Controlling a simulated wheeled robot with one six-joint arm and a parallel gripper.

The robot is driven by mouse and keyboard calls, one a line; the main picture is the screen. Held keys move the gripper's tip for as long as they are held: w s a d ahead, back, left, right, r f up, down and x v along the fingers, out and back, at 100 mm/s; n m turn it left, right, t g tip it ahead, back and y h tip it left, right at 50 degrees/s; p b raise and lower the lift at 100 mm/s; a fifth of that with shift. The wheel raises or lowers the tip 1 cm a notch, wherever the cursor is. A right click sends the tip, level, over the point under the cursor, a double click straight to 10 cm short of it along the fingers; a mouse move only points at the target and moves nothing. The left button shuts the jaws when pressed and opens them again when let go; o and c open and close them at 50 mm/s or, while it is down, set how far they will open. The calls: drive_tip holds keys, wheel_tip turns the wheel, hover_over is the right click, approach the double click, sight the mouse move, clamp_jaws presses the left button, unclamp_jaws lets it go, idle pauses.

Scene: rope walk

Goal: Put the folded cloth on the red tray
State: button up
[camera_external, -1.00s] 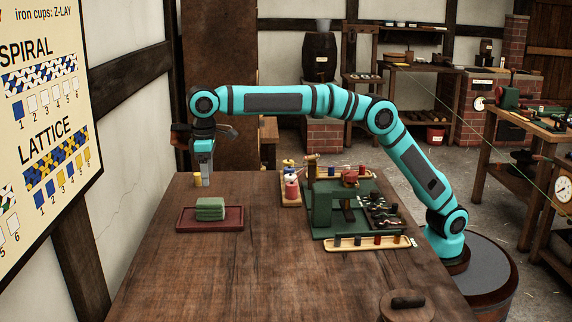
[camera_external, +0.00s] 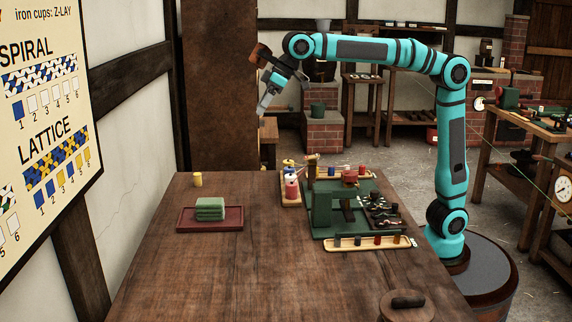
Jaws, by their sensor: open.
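The folded green cloth (camera_external: 210,209) lies in a neat stack on the red tray (camera_external: 233,224), at the left of the wooden table. The tray's dark red rim shows around it. My gripper (camera_external: 263,110) is open and empty. It is raised well above the far edge of the table, up and to the right of the tray, and is apart from the cloth.
A small yellow cylinder (camera_external: 197,180) stands near the table's far left corner. A green machine (camera_external: 322,208) with spools and small parts stands right of the middle. A pale tray of pegs (camera_external: 350,243) lies in front of it. The table's front left is clear.

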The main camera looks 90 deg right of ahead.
drive_tip(key=s+d+r+t, duration=0.2)
drive_tip(key=s+d+t, duration=0.15)
drive_tip(key=s, duration=0.75)
drive_tip(key=s+d+r+t, duration=0.25)
drive_tip(key=s+d, duration=0.25)
drive_tip(key=s, duration=0.6)
drive_tip(key=s+d+f+t, duration=0.2)
drive_tip(key=s+f, duration=0.1)
drive_tip(key=s, duration=0.7)
drive_tip(key=s+d+f+t+h, duration=0.1)
drive_tip(key=s+f+t, duration=0.2)
drive_tip(key=s, duration=0.6)
drive_tip(key=shift+s+d, duration=0.35)
drive_tip(key=shift+d, duration=0.05)
